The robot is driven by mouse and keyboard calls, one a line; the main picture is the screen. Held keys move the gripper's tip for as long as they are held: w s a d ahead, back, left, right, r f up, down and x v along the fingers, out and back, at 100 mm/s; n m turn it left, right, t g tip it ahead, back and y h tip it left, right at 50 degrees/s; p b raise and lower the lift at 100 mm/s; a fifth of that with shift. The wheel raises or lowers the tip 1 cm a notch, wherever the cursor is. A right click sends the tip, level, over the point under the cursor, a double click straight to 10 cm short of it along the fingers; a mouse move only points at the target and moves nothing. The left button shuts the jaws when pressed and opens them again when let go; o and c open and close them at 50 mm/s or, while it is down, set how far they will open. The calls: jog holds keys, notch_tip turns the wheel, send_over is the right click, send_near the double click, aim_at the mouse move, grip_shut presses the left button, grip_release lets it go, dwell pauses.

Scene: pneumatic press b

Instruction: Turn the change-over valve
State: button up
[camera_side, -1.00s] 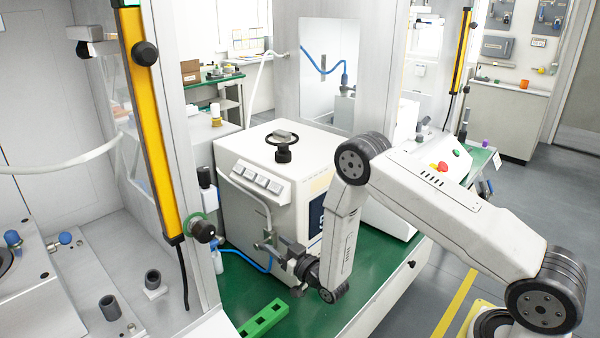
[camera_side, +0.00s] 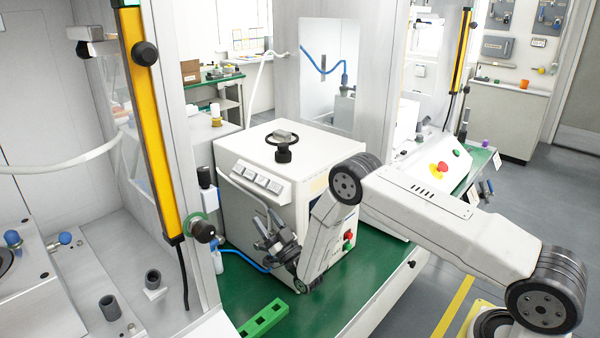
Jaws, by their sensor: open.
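A black knob with a green ring (camera_side: 202,230) sits low on the grey upright at the left. A black handwheel (camera_side: 283,145) stands on top of the white box-shaped unit (camera_side: 255,207). No label tells me which of these, if either, is the change-over valve. My gripper (camera_side: 262,227) is open and seems empty. It is in front of the white unit's lower front, right of the ringed knob and below the handwheel, apart from both. Its fingers point up and left. Part of the unit's front is hidden behind my gripper and arm.
A blue hose (camera_side: 250,263) runs low from the upright toward the unit. A green slotted block (camera_side: 263,319) lies on the green bench top (camera_side: 325,308). A yellow guard post (camera_side: 152,125) stands at the left. Red and green buttons (camera_side: 348,241) show beside my arm.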

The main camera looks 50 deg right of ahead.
dwell(0.3)
jog(key=s+f+g, duration=0.7)
jog(key=f, duration=0.2)
jog(key=shift+f+g, duration=0.2)
jog(key=shift+g, duration=0.1)
jog(key=shift+w, duration=3.85)
grip_shut()
